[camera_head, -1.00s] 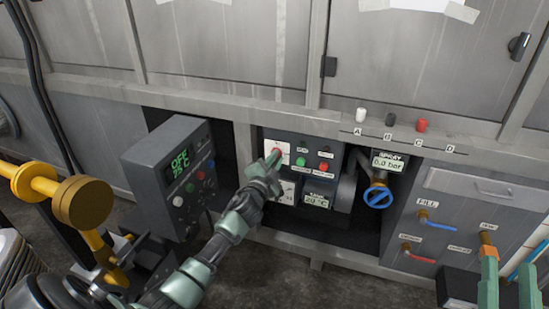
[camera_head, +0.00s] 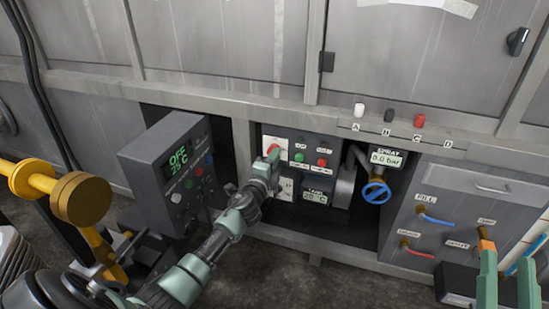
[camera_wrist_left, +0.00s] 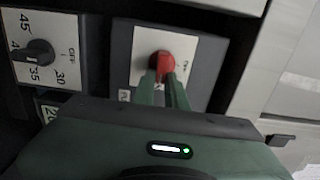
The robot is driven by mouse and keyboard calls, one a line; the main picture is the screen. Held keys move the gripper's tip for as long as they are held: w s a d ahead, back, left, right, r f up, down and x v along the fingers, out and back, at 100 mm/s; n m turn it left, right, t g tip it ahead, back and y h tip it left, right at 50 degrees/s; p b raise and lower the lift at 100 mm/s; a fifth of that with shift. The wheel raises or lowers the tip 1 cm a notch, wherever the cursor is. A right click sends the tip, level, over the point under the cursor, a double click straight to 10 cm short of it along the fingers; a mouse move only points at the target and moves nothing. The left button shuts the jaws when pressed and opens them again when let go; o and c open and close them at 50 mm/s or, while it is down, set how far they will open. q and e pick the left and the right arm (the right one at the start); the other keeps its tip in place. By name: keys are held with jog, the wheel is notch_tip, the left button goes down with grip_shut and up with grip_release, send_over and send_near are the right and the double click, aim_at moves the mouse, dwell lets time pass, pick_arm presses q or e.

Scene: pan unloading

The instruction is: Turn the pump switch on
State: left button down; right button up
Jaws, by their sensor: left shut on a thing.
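The pump switch is a red knob (camera_wrist_left: 161,63) on a white plate (camera_wrist_left: 187,66), seen in the left wrist view. The plate's label is only partly readable. My left gripper (camera_wrist_left: 162,82) is shut on the red knob, its two green fingers on either side of it. In the head view the left gripper (camera_head: 273,157) reaches the upper left of the dark control panel (camera_head: 333,190), and its fingers partly cover the switch. My right gripper (camera_head: 507,268) is open and empty at the lower right.
A grey control box (camera_head: 168,178) reading OFF stands left of my left arm. Green and red buttons (camera_head: 322,160) sit right of the switch. A dial (camera_wrist_left: 40,52) is beside it. A blue valve (camera_head: 376,194) and a spray display (camera_head: 386,158) are further right.

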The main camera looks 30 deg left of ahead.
pick_arm(q)
jog(key=shift+f, duration=0.15)
jog(key=c, duration=1.4)
grip_release()
jog(key=shift+c, duration=0.2)
